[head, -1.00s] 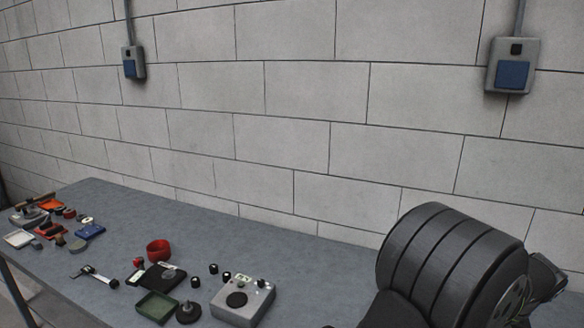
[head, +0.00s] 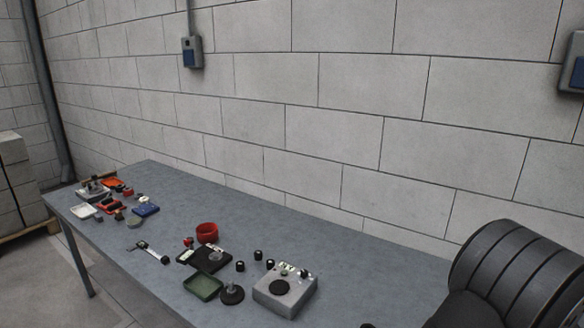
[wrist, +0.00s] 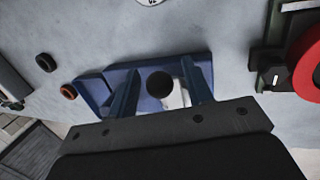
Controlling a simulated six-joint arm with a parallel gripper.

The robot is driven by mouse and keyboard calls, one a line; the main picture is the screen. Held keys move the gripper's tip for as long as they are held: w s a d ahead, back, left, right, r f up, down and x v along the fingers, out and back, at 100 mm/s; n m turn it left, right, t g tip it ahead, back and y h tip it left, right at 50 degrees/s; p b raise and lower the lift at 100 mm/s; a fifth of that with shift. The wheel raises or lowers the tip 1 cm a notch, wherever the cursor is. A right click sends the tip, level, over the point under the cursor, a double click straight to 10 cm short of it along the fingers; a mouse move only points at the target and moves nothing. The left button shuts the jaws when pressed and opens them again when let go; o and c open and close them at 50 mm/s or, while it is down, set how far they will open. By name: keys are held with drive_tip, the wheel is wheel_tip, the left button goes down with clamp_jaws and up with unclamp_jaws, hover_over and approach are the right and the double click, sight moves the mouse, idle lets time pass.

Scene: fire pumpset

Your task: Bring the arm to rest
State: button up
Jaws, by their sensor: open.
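My gripper (wrist: 158,88) shows in the wrist view, its dark body along the bottom edge and its fingers reaching up, spread apart. Between them are a dark round thing and a pale piece, with blue surfaces around them. I cannot tell how far these lie from the fingers. I see nothing held. The head view does not show my gripper; it shows the grey workbench (head: 335,262) with small parts on it.
The bench holds a red ring (head: 207,232), green tray (head: 203,286), grey box with knobs (head: 285,290) and blue tray (head: 145,210). A large dark ribbed cylinder (head: 525,270) fills the lower right. A block wall stands behind; the bench's back strip is clear.

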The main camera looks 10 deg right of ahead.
drive_tip(key=v, duration=1.7)
drive_tip(key=x, duration=1.6)
drive_tip(key=shift+f, duration=0.2)
drive_tip(key=s+a+r, duration=0.1)
drive_tip(key=r, duration=0.1)
drive_tip(key=s+a+r, duration=0.1)
drive_tip(key=r, duration=0.1)
drive_tip(key=s+a+r, duration=0.2)
drive_tip(key=shift+r, duration=0.2)
drive_tip(key=s+a+n+t+h, duration=0.1)
drive_tip(key=s+a+t+h, duration=0.3)
drive_tip(key=a+t+h, duration=0.1)
drive_tip(key=shift+s+r, duration=0.4)
drive_tip(key=shift+r, duration=0.05)
drive_tip(key=shift+t, duration=0.3)
